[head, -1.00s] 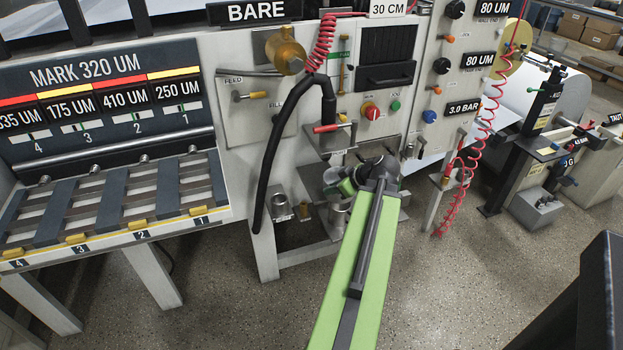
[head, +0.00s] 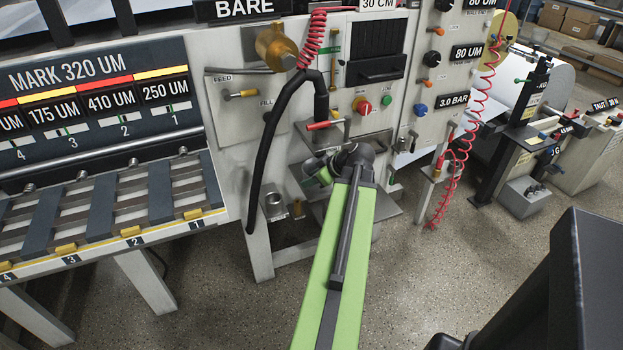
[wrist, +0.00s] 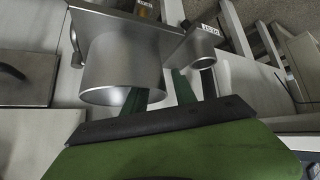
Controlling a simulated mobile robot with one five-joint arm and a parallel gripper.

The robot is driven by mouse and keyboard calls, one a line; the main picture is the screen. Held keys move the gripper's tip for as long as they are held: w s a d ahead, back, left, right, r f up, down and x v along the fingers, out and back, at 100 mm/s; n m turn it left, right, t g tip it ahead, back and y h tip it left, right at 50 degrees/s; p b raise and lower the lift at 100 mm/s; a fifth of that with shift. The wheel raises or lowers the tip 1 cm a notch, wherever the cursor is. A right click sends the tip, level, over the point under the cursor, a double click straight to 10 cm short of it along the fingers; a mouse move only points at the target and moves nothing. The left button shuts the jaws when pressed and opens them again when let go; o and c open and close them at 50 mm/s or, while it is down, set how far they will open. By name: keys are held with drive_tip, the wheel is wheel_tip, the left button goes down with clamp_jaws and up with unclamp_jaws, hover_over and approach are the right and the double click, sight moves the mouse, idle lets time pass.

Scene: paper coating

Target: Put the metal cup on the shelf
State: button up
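In the wrist view a wide metal cylinder, apparently the metal cup (wrist: 125,65), is close in front of my gripper (wrist: 165,95). One green finger overlaps its lower edge and the other is just right of it. I cannot tell whether they touch or grip it. In the head view my gripper (head: 318,171) is beside the machine's front, below the red-handled valve; its fingertips are unclear. A small metal cup-shaped piece (head: 273,205) stands on a low shelf (head: 287,229) to its lower left. My arm hides part of this area.
A metal ledge (head: 370,143) is above and behind my gripper. A black hose (head: 264,165) hangs to its left. A slotted rack (head: 100,205) is at left and a coiled red hose (head: 470,140) at right. A smaller labelled cylinder (wrist: 203,50) shows in the wrist view. Floor is open between.

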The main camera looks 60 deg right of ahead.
drive_tip(key=p+v, duration=0.8)
drive_tip(key=v, duration=0.4)
drive_tip(key=shift+a, duration=0.1)
